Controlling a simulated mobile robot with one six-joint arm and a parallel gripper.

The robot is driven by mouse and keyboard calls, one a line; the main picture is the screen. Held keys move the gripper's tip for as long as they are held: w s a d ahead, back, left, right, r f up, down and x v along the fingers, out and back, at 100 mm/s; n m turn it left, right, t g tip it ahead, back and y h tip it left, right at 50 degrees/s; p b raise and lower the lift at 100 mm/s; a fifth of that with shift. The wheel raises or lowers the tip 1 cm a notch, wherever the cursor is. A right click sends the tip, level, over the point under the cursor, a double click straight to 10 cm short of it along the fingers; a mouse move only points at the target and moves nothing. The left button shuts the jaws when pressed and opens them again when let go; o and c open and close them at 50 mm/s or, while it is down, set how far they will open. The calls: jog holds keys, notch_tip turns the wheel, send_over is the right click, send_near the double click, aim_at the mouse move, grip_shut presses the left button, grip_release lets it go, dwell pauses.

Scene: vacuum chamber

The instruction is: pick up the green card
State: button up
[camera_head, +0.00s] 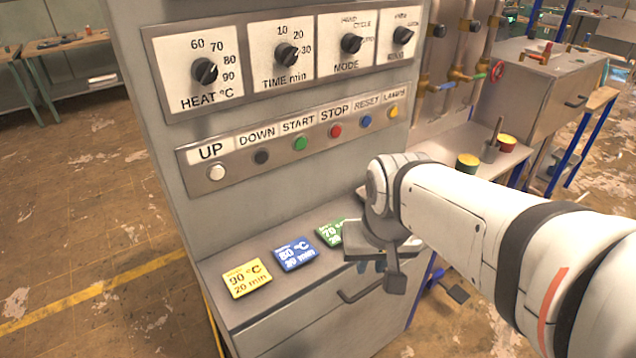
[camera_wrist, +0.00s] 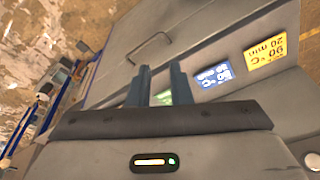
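The green card (camera_head: 330,233) lies on the grey ledge of the machine, right of the blue card, partly hidden by my wrist in the head view. In the wrist view the green card (camera_wrist: 163,98) shows between the two fingers of my gripper (camera_wrist: 162,82). The fingers are apart, with a gap between them. In the head view my gripper (camera_head: 372,266) hangs low over the ledge, just right of the green card, its fingers mostly hidden. I cannot tell whether the fingers touch the card.
A blue card (camera_head: 295,253) and a yellow card (camera_head: 247,278) lie in a row left of the green one. A control panel with knobs (camera_head: 205,70) and buttons (camera_head: 300,143) rises behind the ledge. A drawer handle (camera_head: 360,290) juts from the front below.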

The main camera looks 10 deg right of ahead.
aim_at(338, 230)
jog(key=o, duration=0.6)
jog(key=w+m+g, duration=0.1)
jog(key=w+m, duration=0.4)
jog(key=w, duration=0.6)
jog(key=shift+w+f+m, duration=0.35)
jog(key=shift+f+m, duration=0.05)
jog(key=o, duration=0.8)
jog(key=w+f+m, duration=0.1)
jog(key=w+m, duration=0.1)
jog(key=w, duration=0.1)
jog(key=w+f+m+g, duration=0.1)
jog(key=w+f, duration=0.1)
jog(key=w, duration=0.1)
jog(key=w+f+m, duration=0.2)
jog(key=w, duration=0.2)
jog(key=shift+w+a+f+m+g+p, duration=0.1)
jog(key=shift+a+f+m+g+p, duration=0.1)
jog(key=shift+m+g+p, duration=0.1)
jog(key=shift+c, duration=0.2)
jog(key=shift+o, duration=0.7)
jog(key=shift+w+f, duration=0.15)
jog(key=shift+w, duration=0.05)
jog(key=shift+f, duration=0.3)
jog(key=f, duration=0.4)
jog(key=f+p, duration=0.1)
jog(key=f, duration=0.2)
jog(key=shift+w+f, duration=0.1)
jog(key=shift+w, duration=0.15)
